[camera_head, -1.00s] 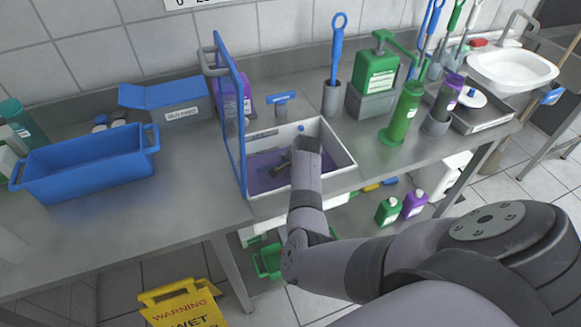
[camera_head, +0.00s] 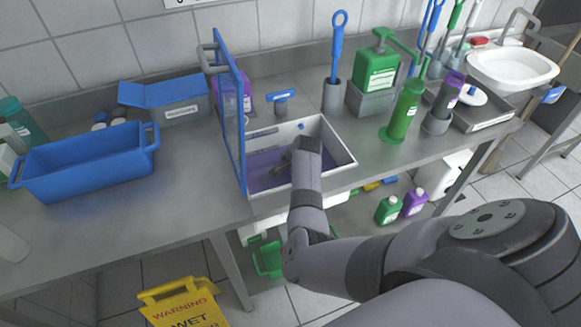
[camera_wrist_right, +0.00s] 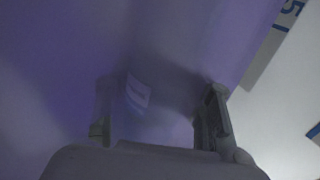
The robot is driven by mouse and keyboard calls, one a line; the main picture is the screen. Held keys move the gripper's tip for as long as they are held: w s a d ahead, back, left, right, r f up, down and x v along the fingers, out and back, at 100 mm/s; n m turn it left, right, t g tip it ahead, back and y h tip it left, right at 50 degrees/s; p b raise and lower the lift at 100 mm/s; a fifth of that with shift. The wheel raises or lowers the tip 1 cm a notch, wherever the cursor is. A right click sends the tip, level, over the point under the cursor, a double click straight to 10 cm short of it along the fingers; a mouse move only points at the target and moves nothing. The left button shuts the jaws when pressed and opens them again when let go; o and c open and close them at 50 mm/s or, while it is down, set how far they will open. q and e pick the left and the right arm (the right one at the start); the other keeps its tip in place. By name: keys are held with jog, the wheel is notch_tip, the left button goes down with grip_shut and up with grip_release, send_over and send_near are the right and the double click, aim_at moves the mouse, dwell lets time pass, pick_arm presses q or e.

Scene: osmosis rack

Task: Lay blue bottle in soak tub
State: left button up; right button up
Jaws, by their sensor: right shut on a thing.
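The soak tub (camera_head: 341,152) is a white rectangular basin with purple liquid, and its blue lid stands upright on the left side. My right gripper (camera_head: 279,164) is down inside the tub, partly hidden by my wrist. In the right wrist view my right gripper (camera_wrist_right: 160,118) is shut on a pale, see-through thing with a small label, likely the blue bottle (camera_wrist_right: 138,92). Its outline is blurred by the purple liquid, and its colour and tilt are hard to tell. In the head view the bottle is hidden. My left gripper is not in view.
A blue handled bin (camera_head: 85,170) and a blue-lidded box (camera_head: 180,112) stand left of the tub. A yellow warning sign (camera_head: 182,303) is on the floor.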

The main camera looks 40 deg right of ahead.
jog(key=o, duration=1.2)
jog(key=shift+o, duration=0.6)
jog(key=o, duration=0.6)
jog(key=p+v, duration=1)
jog(key=p, duration=0.3)
jog(key=shift+s, duration=0.1)
dwell(0.5)
